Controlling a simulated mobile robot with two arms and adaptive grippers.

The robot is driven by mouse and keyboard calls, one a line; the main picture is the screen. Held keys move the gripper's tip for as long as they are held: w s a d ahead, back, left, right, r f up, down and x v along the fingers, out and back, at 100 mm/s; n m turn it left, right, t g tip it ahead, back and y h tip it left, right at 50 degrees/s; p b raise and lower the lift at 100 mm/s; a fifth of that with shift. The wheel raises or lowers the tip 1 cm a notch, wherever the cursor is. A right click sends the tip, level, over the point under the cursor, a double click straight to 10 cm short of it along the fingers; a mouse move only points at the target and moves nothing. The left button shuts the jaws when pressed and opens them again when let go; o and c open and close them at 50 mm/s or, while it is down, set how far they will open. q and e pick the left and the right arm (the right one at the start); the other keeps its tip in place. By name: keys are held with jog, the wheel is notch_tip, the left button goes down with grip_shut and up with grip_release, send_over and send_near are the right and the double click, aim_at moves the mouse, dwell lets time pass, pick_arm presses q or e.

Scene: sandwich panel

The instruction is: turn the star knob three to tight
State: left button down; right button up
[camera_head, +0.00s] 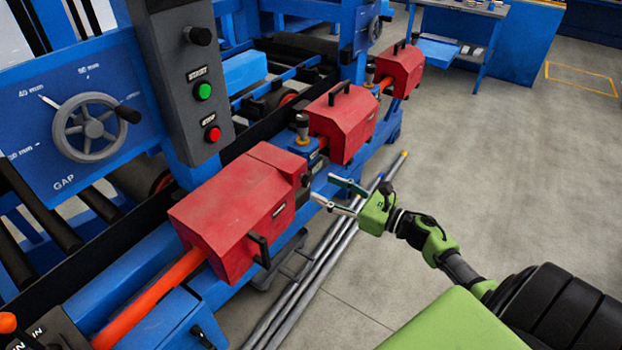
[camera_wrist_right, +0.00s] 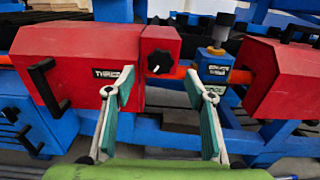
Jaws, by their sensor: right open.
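The star knob three is a small black knob (camera_wrist_right: 158,62) on the end face of a red housing (camera_wrist_right: 75,62) in the right wrist view. A label reading "THREE" is on the housing just left of it. In the head view the knob (camera_head: 305,180) shows small and dark at the right end of the near red housing (camera_head: 235,205). My right gripper (camera_head: 326,189) is open and empty, its fingers pointing at the knob from the right. In the right wrist view its fingertips (camera_wrist_right: 160,84) are spread left and right of the knob, apparently short of it. My left gripper is not in view.
More red housings (camera_head: 343,122) (camera_head: 400,70) stand further along the blue machine. A black handle (camera_head: 260,248) sticks out of the near housing. Metal rods (camera_head: 325,270) lie on the floor below my gripper. The floor to the right is clear.

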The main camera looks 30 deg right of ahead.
aim_at(310, 181)
jog(key=x, duration=0.5)
jog(key=shift+w+p, duration=0.2)
jog(key=shift+p, duration=0.15)
jog(key=c, duration=1.1)
